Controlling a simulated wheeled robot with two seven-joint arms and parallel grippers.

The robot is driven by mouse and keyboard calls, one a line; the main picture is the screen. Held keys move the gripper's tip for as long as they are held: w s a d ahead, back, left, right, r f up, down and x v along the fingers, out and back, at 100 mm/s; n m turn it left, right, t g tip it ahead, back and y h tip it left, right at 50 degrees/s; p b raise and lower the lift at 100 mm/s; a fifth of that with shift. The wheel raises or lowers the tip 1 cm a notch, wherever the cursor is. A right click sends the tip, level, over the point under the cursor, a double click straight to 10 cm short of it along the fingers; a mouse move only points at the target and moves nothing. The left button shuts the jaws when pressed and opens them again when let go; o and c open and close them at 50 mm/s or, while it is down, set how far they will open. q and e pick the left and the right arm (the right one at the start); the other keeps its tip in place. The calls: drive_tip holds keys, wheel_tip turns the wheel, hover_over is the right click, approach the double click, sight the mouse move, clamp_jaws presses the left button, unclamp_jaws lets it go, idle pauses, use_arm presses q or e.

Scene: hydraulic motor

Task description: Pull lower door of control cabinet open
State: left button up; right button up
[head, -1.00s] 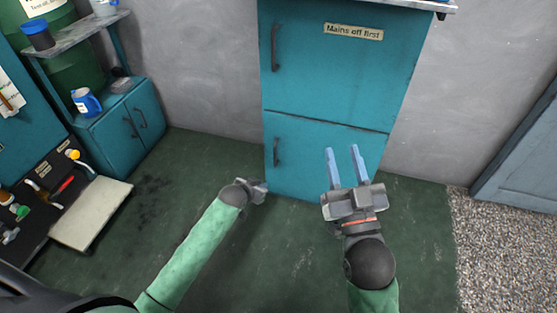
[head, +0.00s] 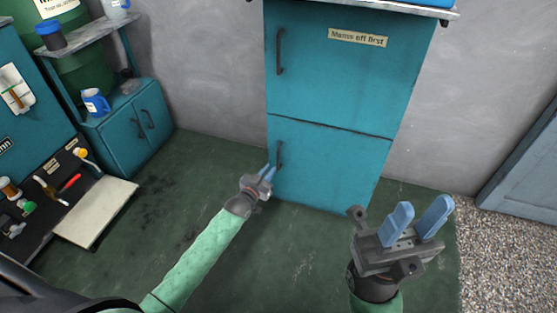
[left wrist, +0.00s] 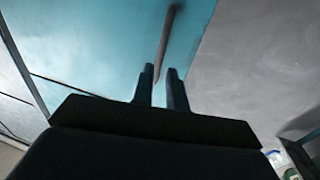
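The control cabinet is teal, with a lower door (head: 335,165) that sits closed beneath the upper door. The lower door's dark vertical handle (head: 279,154) is near its left edge. My left gripper (head: 268,173) is open just below and left of this handle. In the left wrist view, a handle (left wrist: 168,40) stands beyond the two dark fingertips (left wrist: 160,72), its lower end lined up with the gap between them. I cannot tell whether they touch it. My right gripper (head: 416,220) is open and empty, in front of the cabinet's right side.
The upper door (head: 340,75) is closed, with its own handle (head: 281,52) and a "Mains off first" label (head: 357,37). A small teal cupboard (head: 135,125) and a workbench with tools stand at the left. The green floor (head: 200,170) before the cabinet is clear.

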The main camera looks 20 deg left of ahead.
sight(278, 160)
use_arm(q)
drive_tip(key=shift+b+x, duration=1.05)
drive_tip(key=shift+x, duration=2.65)
drive_tip(key=shift+c, duration=0.2)
clamp_jaws()
